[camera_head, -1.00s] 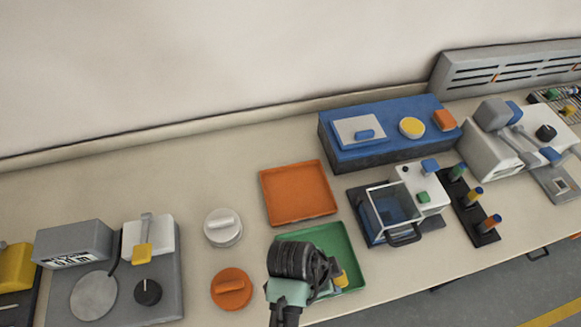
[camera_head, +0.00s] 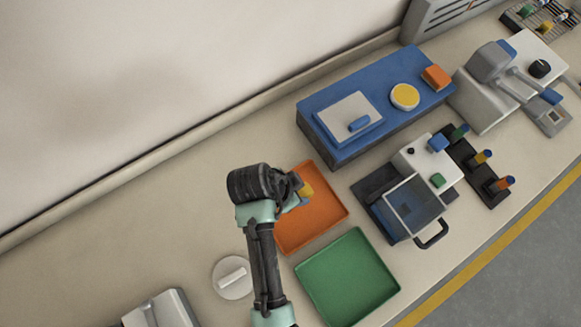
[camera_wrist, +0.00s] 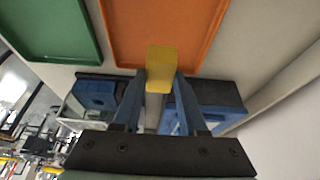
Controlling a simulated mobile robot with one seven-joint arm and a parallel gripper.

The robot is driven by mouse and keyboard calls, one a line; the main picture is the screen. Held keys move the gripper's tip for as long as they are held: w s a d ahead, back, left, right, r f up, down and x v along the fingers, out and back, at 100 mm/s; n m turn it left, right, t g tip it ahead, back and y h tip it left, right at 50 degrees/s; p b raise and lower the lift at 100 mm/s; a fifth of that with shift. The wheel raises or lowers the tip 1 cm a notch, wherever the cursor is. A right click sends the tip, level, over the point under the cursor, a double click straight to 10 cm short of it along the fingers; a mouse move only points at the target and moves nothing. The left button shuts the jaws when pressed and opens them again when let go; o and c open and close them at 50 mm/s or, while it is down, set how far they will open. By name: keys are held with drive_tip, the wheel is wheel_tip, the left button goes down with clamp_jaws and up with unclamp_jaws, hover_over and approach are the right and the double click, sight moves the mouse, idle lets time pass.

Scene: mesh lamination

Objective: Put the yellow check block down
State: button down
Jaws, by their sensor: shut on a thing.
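The yellow check block (camera_wrist: 161,66) is between the blue fingers of my gripper (camera_wrist: 160,85) in the wrist view, and the fingers are shut on it. In the head view the block (camera_head: 306,189) shows as a small yellow patch at my gripper (camera_head: 298,197), over the upper left part of the orange tray (camera_head: 325,222). The orange tray also shows beyond the block in the wrist view (camera_wrist: 165,22). I cannot tell how high the block is above the tray. The green tray (camera_head: 347,277) beside it looks empty.
A blue box (camera_head: 340,150) with a grey plate, a yellow disc (camera_head: 405,96) and an orange block stands behind the trays. A clear-lidded device (camera_head: 410,205) is to the right. A white round knob piece (camera_head: 232,277) lies left of my arm.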

drive_tip(key=f, duration=0.4)
drive_tip(key=shift+s+d+f, duration=0.1)
drive_tip(key=shift+s+f, duration=0.05)
drive_tip(key=shift+s, duration=0.1)
drive_tip(key=shift+w+f, duration=0.1)
drive_tip(key=shift+f, duration=2.3)
drive_tip(key=shift+f, duration=0.2)
drive_tip(key=shift+c, duration=2.2)
unclamp_jaws()
drive_tip(key=shift+r, duration=0.15)
